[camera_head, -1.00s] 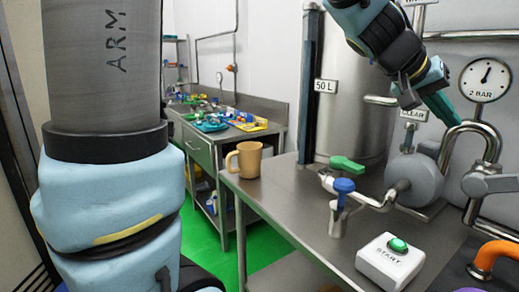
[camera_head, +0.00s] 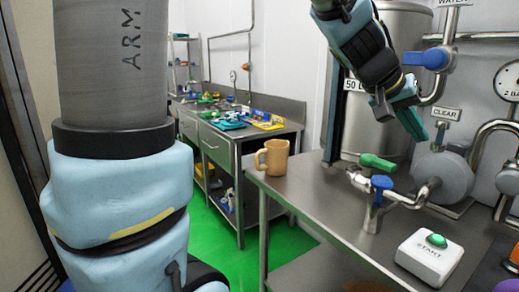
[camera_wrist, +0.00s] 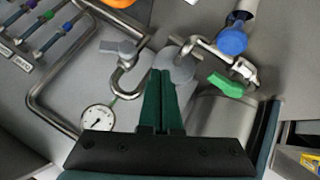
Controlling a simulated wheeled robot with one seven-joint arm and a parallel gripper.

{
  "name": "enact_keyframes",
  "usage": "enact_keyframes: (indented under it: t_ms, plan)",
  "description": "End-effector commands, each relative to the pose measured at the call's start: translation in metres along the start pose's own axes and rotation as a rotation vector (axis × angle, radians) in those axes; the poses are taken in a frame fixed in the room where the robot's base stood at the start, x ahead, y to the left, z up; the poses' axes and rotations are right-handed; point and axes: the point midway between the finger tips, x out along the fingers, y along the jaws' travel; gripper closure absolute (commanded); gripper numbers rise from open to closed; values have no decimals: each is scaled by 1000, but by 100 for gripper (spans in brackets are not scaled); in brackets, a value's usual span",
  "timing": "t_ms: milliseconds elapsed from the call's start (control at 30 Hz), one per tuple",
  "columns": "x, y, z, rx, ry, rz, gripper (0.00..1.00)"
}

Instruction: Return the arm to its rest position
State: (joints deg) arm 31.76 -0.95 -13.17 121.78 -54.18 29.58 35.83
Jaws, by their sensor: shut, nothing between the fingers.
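My gripper (camera_head: 415,122) is at the upper right of the head view, in front of the steel tank and above the steel table. Its green fingers point down and to the right. In the wrist view my gripper (camera_wrist: 158,75) shows its two green fingers side by side, touching along their length, with nothing between them. My arm comes in from the top edge of the head view. The fingertips appear apart from the pump and pipes behind them.
The steel table (camera_head: 320,205) carries a tan mug (camera_head: 272,157), a green-handled valve (camera_head: 378,161), a blue-handled tap (camera_head: 381,183) and a white START box (camera_head: 428,258). The tank (camera_head: 395,40), blue WATER valve (camera_head: 427,58) and pump (camera_head: 444,177) stand close to the gripper. Green floor lies left.

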Motion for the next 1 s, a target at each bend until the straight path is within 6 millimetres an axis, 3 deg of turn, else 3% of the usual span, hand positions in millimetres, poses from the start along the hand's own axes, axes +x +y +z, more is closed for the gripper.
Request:
enact_keyframes:
  t_ms: [167, 367, 500, 633, 800, 1000]
  plan:
    - [-5, -54, 18, -56, -33, -99, 100]
    - [-21, -137, 56, -155, -93, -256, 100]
    - [-49, -215, 110, -267, -161, -417, 100]
    - [-81, -272, 169, -372, -229, -551, 100]
    - [-113, -311, 229, -471, -295, -663, 100]
    - [-127, -322, 255, -509, -324, -705, 100]
